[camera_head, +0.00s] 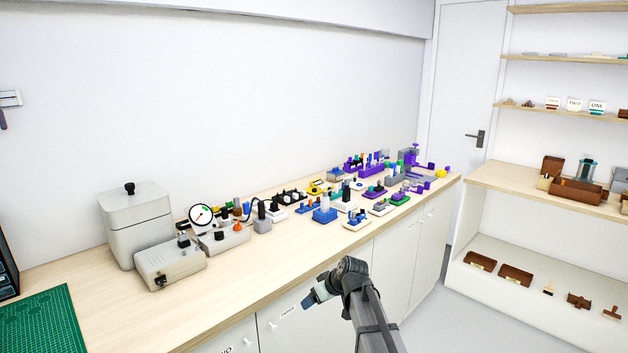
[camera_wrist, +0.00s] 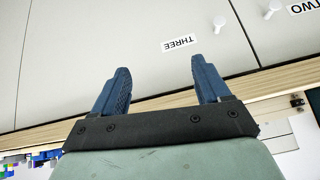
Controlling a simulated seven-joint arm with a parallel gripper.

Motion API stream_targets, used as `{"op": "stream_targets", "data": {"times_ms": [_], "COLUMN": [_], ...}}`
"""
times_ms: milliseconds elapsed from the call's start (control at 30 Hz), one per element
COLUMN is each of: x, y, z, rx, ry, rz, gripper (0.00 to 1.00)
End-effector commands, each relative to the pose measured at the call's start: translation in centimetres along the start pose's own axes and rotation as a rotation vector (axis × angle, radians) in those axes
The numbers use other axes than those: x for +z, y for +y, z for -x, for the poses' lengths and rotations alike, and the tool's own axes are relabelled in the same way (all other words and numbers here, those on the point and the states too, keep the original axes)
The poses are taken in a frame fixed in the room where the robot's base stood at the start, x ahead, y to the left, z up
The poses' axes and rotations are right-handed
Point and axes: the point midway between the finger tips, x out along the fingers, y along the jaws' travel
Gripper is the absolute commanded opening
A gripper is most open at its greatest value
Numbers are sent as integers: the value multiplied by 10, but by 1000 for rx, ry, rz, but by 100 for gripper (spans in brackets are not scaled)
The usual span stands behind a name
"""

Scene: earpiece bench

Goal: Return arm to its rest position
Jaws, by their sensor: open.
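My gripper (camera_wrist: 160,92) shows in the wrist view with its two blue fingers spread apart and nothing between them. The cabinet front with a label reading THREE (camera_wrist: 180,43) lies beyond the fingertips. In the head view my gripper (camera_head: 310,300) is small, at the end of my arm, in front of the bench's cabinet doors and below the worktop edge. Its fingers are hard to make out there. It appears apart from the bench.
The wooden worktop (camera_head: 130,310) carries a grey lidded box (camera_head: 137,225), a dial gauge (camera_head: 201,216) and many small coloured fixtures toward the right. A green mat (camera_head: 45,322) lies at left. Shelves (camera_head: 545,180) stand at right. Grey floor is open between.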

Motion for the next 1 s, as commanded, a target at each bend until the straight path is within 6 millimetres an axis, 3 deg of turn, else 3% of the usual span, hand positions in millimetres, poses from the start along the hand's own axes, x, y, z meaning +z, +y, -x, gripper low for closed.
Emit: {"op": "stream_targets", "data": {"times_ms": [200,500,700,1000], "x": [78,196,275,390], "y": [1,-8,-20,-48], "z": [-41,-86,-106,-120], "rx": [-6,-6,0,14], "ry": [-118,-299,-419,-602], "rz": [-95,-234,-322,-446], "gripper": [76,76,76,76]}}
